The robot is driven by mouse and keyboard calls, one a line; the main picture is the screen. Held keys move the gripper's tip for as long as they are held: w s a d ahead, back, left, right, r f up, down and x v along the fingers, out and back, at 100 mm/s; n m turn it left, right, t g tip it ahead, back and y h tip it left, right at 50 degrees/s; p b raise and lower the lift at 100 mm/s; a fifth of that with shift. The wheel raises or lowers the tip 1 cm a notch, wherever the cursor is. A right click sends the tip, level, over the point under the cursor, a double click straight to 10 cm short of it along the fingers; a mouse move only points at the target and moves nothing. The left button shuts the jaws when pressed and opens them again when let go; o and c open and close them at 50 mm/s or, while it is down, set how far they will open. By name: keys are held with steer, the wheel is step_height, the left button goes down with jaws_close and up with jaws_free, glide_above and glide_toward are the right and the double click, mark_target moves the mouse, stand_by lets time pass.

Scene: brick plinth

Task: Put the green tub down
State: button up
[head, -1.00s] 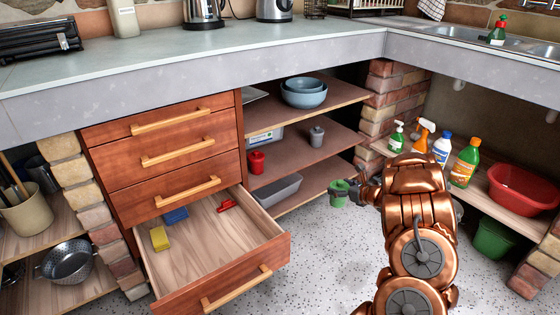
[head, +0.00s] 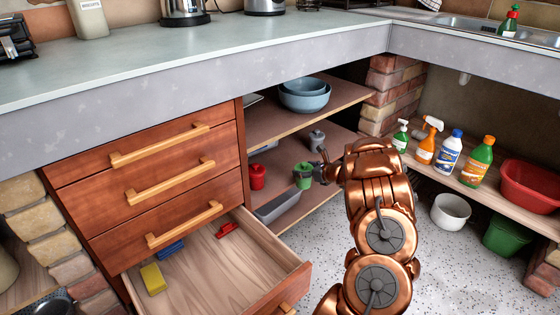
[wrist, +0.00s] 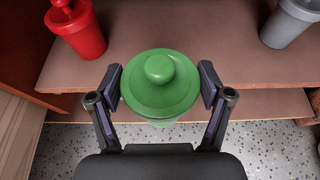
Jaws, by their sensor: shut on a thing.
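The green tub (head: 303,176) has a round lid with a knob, and it is upright in my gripper (head: 316,172). In the wrist view the tub (wrist: 160,88) sits between the two fingers of my gripper (wrist: 162,90), which are shut on it from both sides. Behind it is the middle shelf (wrist: 165,25) of the open unit, whose front edge runs behind the tub. The tub appears held at or just in front of that edge. I cannot tell whether it touches the shelf.
A red tub (head: 257,176) and a grey tub (head: 317,140) stand on the middle shelf with bare board between them. A grey tray (head: 278,200) lies on the shelf below. The open bottom drawer (head: 215,270) juts out at the left. Blue bowls (head: 304,95) stand above.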

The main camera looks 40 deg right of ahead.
steer(key=w, duration=0.2)
steer(key=w+b, duration=0.1)
steer(key=w, duration=0.4)
steer(key=shift+w+d, duration=0.25)
steer(key=shift+w, duration=0.05)
steer(key=shift+w+b, duration=0.7)
steer(key=shift+w, duration=1.85)
steer(key=shift+f+b, duration=0.3)
steer(key=shift+b, duration=0.1)
steer(key=shift+f, duration=0.15)
steer(key=o, duration=1.1)
steer(key=shift+s+r, duration=0.1)
steer(key=shift+r, duration=0.15)
steer(key=p+v, duration=0.3)
steer(key=v, duration=0.9)
